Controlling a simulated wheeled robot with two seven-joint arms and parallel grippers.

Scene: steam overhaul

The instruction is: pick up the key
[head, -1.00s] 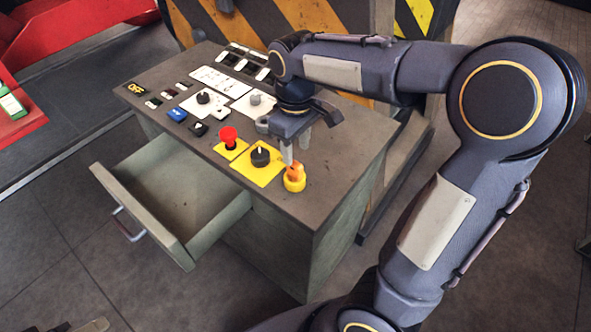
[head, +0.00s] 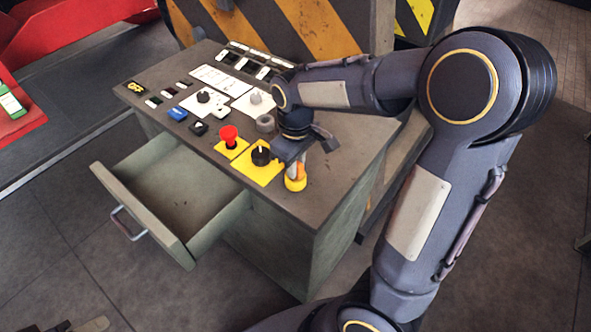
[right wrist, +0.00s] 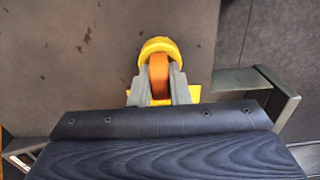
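The key is a small orange piece (head: 299,171) set upright in a round yellow holder (head: 295,184) at the front right corner of the control desk top. In the right wrist view the orange key (right wrist: 158,76) stands between my fingers, in front of the yellow holder (right wrist: 159,46). My right gripper (right wrist: 158,84) points down over it, one finger on each side, both appearing to touch the key. In the head view my right gripper (head: 296,170) partly covers the key. The key is still at its holder. My left gripper is not in view.
The desk top (head: 215,58) carries a red button (head: 229,134), a black knob on a yellow plate (head: 261,155), a grey knob (head: 265,123) and several switches. An open, empty-looking drawer (head: 170,200) sticks out at the left front. A striped barrier (head: 290,30) stands behind.

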